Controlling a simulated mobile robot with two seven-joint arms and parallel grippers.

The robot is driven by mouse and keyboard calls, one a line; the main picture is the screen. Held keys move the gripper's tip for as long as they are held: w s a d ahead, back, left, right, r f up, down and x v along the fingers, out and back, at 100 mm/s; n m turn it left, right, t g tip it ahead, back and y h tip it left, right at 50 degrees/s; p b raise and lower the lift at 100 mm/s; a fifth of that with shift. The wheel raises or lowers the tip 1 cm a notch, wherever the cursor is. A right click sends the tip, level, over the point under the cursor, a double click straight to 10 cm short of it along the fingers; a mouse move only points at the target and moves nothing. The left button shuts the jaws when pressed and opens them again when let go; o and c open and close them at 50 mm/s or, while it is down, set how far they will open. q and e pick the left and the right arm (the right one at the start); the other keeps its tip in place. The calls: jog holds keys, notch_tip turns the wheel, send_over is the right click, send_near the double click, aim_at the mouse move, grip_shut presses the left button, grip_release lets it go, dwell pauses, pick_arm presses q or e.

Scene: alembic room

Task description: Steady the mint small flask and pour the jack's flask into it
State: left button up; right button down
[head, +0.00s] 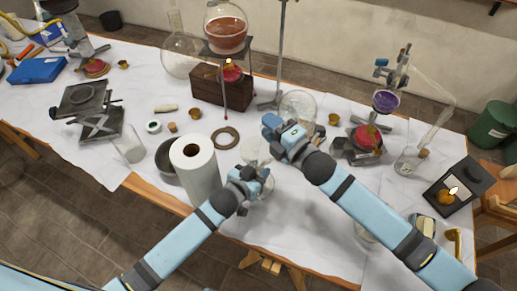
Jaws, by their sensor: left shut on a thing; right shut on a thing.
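My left gripper (262,176) is shut on a clear glass small flask (265,190), low over the front part of the table. The fingers hide much of it, and a mint tint is hard to make out. My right gripper (271,124) is shut, above and slightly right of the left one. Its grip is partly hidden. Pale clear glass (255,150) shows between the two grippers. A round clear glass flask (298,105) shows just behind the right gripper; I cannot tell whether it is the held one. The lab jack (97,122) at left has no flask on top. I cannot see any liquid flowing.
A paper towel roll (196,170) stands close left of my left gripper, before a grey bowl (165,158). A cork ring (226,138) lies behind it. A wooden box (222,90) and a stand holding an amber flask (226,35) are behind. A lantern (452,190) is at right.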

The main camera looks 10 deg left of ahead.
aim_at(290, 111)
jog(key=shift+s+a+r+n, duration=0.15)
jog(key=shift+s+n, duration=0.05)
jog(key=shift+n, duration=0.85)
jog(key=shift+s+a+r+n, duration=0.1)
jog(key=shift+s+r+n, duration=0.05)
jog(key=shift+n, duration=0.9)
dwell(2.1)
dwell(0.5)
